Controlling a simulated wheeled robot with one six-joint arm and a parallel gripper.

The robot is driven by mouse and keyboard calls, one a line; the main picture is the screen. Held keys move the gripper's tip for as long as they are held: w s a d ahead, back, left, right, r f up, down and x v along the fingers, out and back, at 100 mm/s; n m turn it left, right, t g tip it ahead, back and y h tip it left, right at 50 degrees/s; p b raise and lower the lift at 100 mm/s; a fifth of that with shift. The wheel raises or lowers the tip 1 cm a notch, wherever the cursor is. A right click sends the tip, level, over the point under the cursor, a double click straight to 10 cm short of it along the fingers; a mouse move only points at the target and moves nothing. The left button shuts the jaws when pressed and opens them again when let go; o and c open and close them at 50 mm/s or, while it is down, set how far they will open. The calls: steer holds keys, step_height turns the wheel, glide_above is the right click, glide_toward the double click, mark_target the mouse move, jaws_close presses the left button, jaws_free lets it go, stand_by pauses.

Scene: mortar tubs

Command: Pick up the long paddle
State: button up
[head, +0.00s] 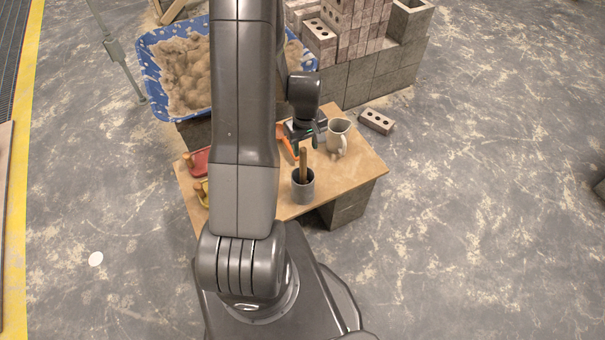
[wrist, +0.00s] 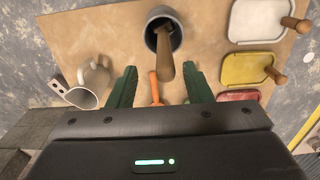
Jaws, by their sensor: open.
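The long paddle (head: 303,161) looks like a brown wooden stick standing upright in a grey cup (head: 303,190) on the board-topped table. In the wrist view the paddle (wrist: 165,62) rises from the cup (wrist: 153,17) toward me, its near end ahead of my fingers. My gripper (wrist: 160,82) is open, with one green finger on each side of the paddle's line. In the head view my gripper (head: 306,144) hangs above and just behind the cup. No contact shows. The paddle's lower end is hidden in the cup.
A pale jug (head: 339,135) stands right of the cup. An orange-handled thing (wrist: 154,90) lies beyond the cup, partly hidden. Red (head: 199,162) and yellow (wrist: 246,67) boards with wooden handles lie at the left. A blue mortar tub (head: 150,72) and stacked blocks (head: 362,80) stand behind.

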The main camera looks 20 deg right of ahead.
mark_target(303, 159)
steer(key=shift+w+a+f, duration=0.1)
steer(key=shift+a+f, duration=0.05)
steer(key=shift+f, duration=1.5)
steer(key=shift+w+a+f, duration=0.1)
steer(key=shift+a+f, duration=0.05)
steer(key=shift+f, duration=1.5)
steer(key=shift+c, duration=0.3)
jaws_close()
